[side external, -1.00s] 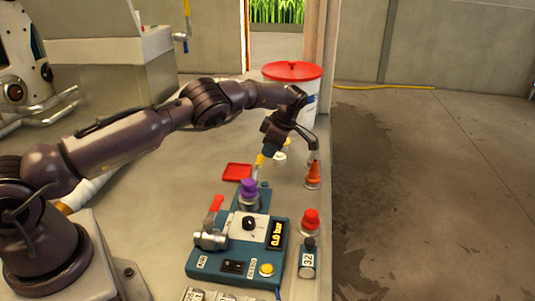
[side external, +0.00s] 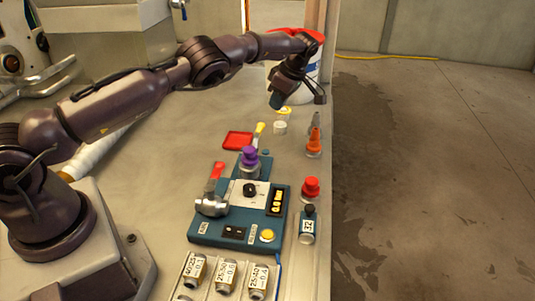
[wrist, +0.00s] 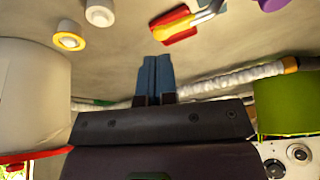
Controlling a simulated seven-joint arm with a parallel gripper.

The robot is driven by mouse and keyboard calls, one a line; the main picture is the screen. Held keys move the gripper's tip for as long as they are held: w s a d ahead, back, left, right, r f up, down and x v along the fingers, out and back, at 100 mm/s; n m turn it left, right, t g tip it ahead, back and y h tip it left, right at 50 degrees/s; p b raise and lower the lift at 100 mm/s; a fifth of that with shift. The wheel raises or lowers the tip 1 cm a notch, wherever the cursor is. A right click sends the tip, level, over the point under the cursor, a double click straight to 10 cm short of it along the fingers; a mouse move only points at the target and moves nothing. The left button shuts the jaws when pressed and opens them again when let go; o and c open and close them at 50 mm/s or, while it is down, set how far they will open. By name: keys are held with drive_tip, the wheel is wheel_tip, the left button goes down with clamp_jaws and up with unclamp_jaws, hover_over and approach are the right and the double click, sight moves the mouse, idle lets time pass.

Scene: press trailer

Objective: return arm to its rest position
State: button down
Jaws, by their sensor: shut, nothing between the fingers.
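My gripper (side external: 277,101) hangs over the far part of the bench in the side view, pointing down and clear of the things below it. In the wrist view its blue fingers (wrist: 157,75) are together with nothing between them. My arm reaches across from the left, bent at the elbow. Below the gripper, a white cap (side external: 280,128) and a yellow ring-shaped piece (side external: 284,111) sit on the bench.
A blue press unit (side external: 240,214) with a red-handled valve and a purple knob stands in front. An orange-tipped piece (side external: 314,143) and a red-capped fitting (side external: 311,188) stand near the right edge. A red tray (side external: 238,140) lies left. A white bucket (side external: 303,84) stands behind.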

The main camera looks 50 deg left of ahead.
drive_tip(key=s+d+r+m+t+h, duration=0.1)
drive_tip(key=s+d+r+m+t, duration=0.1)
drive_tip(key=s+d+r+m, duration=0.2)
drive_tip(key=s+d+r+m+t+h, duration=0.1)
drive_tip(key=s+d+r+m+t, duration=0.2)
drive_tip(key=s+r+m, duration=0.7)
drive_tip(key=s+d+r+m+t+h, duration=0.1)
drive_tip(key=s+d+r+m+t, duration=0.2)
drive_tip(key=s, duration=1.8)
drive_tip(key=shift+s+d+r+m+h, duration=0.15)
drive_tip(key=shift+d+r+m+h, duration=0.15)
drive_tip(key=shift+d+r+m, duration=2.4)
